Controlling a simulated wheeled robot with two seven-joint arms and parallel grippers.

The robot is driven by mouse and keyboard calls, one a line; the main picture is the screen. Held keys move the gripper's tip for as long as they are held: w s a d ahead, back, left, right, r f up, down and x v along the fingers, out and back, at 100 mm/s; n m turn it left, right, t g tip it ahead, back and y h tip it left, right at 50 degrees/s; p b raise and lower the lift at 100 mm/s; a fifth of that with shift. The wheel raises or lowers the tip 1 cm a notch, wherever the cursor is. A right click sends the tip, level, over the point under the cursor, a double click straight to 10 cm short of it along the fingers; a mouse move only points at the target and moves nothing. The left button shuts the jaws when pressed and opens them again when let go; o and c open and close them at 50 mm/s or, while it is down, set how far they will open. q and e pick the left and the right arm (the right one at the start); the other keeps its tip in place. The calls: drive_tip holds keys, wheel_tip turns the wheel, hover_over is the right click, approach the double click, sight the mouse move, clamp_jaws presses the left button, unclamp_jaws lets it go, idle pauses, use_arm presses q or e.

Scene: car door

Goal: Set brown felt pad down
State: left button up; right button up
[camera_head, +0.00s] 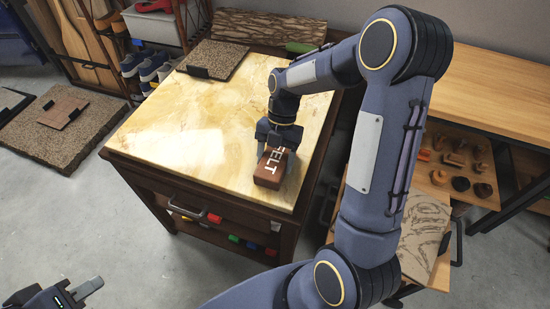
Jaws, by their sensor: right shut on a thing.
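The brown felt pad (268,178) is a brown block with white "FELT" lettering. It is at the front right part of the marble-topped cabinet (180,140), on or just above the top; I cannot tell which. My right gripper (277,150) reaches down from above and is shut on the pad, hiding its far part. My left gripper (85,289) is at the bottom left corner over the floor, away from the cabinet. Only part of it shows, and its opening is unclear.
A speckled board (217,58) with a dark item lies at the top's back left. The marble's middle and left are clear. A shelf with shoes (147,67) stands behind left. A wooden bench (495,90) is at right. A brown mat (62,125) lies on the floor at left.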

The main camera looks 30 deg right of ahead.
drive_tip(key=shift+f, duration=0.1)
drive_tip(key=o, duration=0.5)
drive_tip(key=shift+f, duration=0.1)
drive_tip(key=o, duration=0.5)
drive_tip(key=shift+c, duration=0.2)
